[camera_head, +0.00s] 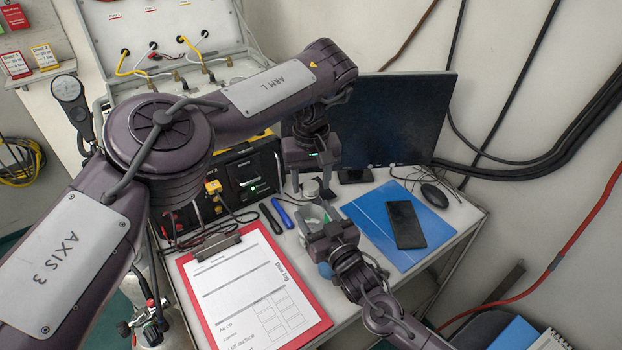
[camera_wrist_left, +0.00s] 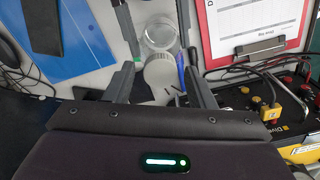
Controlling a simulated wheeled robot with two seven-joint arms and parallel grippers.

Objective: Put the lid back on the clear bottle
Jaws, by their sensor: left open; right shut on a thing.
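The clear bottle (camera_head: 314,213) stands on the white table, open at the top as seen in the left wrist view (camera_wrist_left: 160,30). My right gripper (camera_head: 320,224) is shut on it, one finger on each side. The round white lid (camera_head: 311,187) is just behind the bottle; in the left wrist view (camera_wrist_left: 159,72) it lies beside the bottle's rim. My left gripper (camera_head: 311,184) is open and points down, its fingers on either side of the lid with gaps. Whether the lid rests on the table is hard to tell.
A blue marker (camera_head: 282,213) and a dark one (camera_head: 270,218) lie left of the bottle. A red clipboard (camera_head: 322,325) is in front, a blue folder (camera_head: 433,231) with a phone (camera_head: 405,225) to the right. A monitor (camera_head: 400,115) and the air panel box (camera_head: 250,172) stand behind.

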